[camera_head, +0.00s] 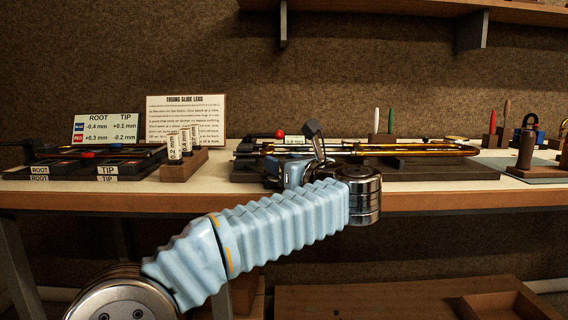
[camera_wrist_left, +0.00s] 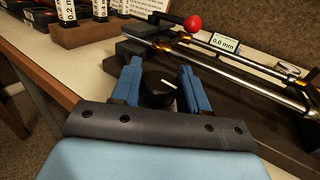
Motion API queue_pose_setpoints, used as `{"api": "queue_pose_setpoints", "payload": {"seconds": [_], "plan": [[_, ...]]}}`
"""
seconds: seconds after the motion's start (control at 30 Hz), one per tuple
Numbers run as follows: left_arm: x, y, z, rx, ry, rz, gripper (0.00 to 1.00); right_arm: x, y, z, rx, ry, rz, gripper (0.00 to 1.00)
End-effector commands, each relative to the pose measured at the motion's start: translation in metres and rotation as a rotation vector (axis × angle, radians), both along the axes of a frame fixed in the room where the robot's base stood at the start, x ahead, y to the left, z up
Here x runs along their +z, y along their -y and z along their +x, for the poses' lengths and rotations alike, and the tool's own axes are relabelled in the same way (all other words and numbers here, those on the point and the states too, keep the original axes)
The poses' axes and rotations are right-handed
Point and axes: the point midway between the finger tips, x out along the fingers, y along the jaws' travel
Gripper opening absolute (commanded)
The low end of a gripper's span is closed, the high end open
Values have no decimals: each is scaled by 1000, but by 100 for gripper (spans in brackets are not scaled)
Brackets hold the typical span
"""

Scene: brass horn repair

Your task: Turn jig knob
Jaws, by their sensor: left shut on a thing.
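My left gripper (camera_head: 288,172) reaches to the front edge of the jig (camera_head: 420,172) on the bench. In the left wrist view, its two blue fingers (camera_wrist_left: 160,88) stand on either side of a dark round knob (camera_wrist_left: 157,90) with a pale pointer mark, and they are shut on it. The knob is hidden behind the gripper in the head view. Brass and silver slide tubes (camera_wrist_left: 255,82) lie along the jig behind the knob. A small display reading 0.0 mm (camera_wrist_left: 225,43) stands by the tubes. My right gripper is not in view.
A red ball (camera_head: 280,134) sits on a lever at the jig's left end. A wooden block (camera_head: 184,164) with labelled gauges stands left of the gripper. ROOT and TIP signs (camera_head: 105,128) are further left. Upright coloured sticks (camera_head: 377,120) stand behind the jig.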

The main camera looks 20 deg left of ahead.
Motion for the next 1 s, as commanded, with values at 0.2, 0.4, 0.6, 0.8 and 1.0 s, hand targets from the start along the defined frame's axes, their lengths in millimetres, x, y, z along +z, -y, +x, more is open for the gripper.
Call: {"api": "queue_pose_setpoints", "payload": {"seconds": [0.2,0.4,0.6,0.8,1.0], "plan": [[1,0,0,50,1,1,14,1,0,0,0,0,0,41],[1,0,0,61,2,2,14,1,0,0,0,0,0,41],[1,0,1,61,2,2,14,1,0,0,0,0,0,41],[1,-1,0,62,2,2,64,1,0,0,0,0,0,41],[1,-1,0,62,1,1,64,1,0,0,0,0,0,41]]}}
